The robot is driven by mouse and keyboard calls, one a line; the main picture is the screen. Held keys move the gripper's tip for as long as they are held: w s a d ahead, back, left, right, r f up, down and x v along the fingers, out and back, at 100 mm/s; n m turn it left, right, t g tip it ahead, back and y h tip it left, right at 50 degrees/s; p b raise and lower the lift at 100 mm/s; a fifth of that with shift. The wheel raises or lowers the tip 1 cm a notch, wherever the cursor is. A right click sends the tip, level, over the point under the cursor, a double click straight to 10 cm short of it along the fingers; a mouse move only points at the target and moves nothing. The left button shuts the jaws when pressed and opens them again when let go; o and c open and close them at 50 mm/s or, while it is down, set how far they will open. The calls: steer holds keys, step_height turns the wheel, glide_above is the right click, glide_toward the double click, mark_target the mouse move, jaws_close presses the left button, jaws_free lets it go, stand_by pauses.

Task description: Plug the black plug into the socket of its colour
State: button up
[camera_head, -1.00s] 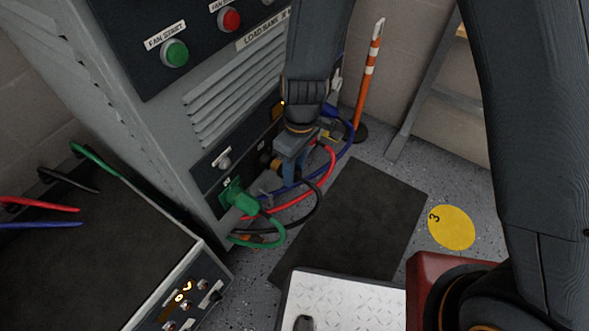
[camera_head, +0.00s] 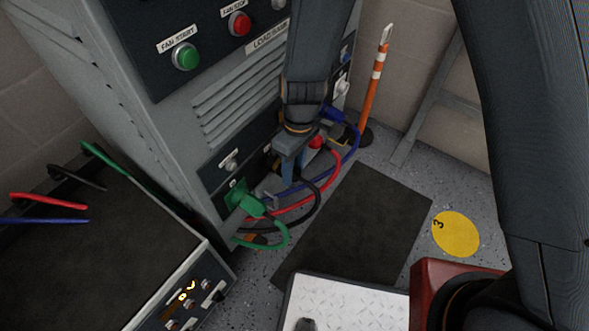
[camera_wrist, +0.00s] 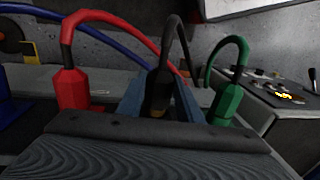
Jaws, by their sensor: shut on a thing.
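My gripper (camera_head: 287,178) is low at the front of the grey load bank cabinet, beside the lower socket panel. In the wrist view its blue fingers (camera_wrist: 160,108) are shut on the black plug (camera_wrist: 159,88), whose black cable arches up and away. In the head view the plug is mostly hidden by the gripper, and its black cable (camera_head: 317,207) loops below. The black socket cannot be made out behind the gripper. I cannot tell whether the plug touches the panel or has entered a socket.
The green plug (camera_head: 243,200) sits at the green socket, left of my gripper. The red plug (camera_wrist: 71,89) and blue plug (camera_head: 333,114) are to the right in the head view. Red, blue and green cables hang close by. A dark mat (camera_head: 355,225) lies clear on the floor.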

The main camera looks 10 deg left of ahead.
steer(key=shift+w+a, duration=0.2)
steer(key=shift+a, duration=0.3)
steer(key=o, duration=1.3)
steer(key=shift+w+d+r+p, duration=0.1)
steer(key=shift+w+r+p, duration=0.1)
steer(key=shift+r+p, duration=1.45)
steer(key=shift+w+d+r+p, duration=0.1)
steer(key=shift+w+r+p, duration=0.1)
steer(key=shift+r+p, duration=1.4)
steer(key=shift+r+b, duration=0.2)
steer(key=shift+b, duration=0.15)
steer(key=shift+r, duration=0.1)
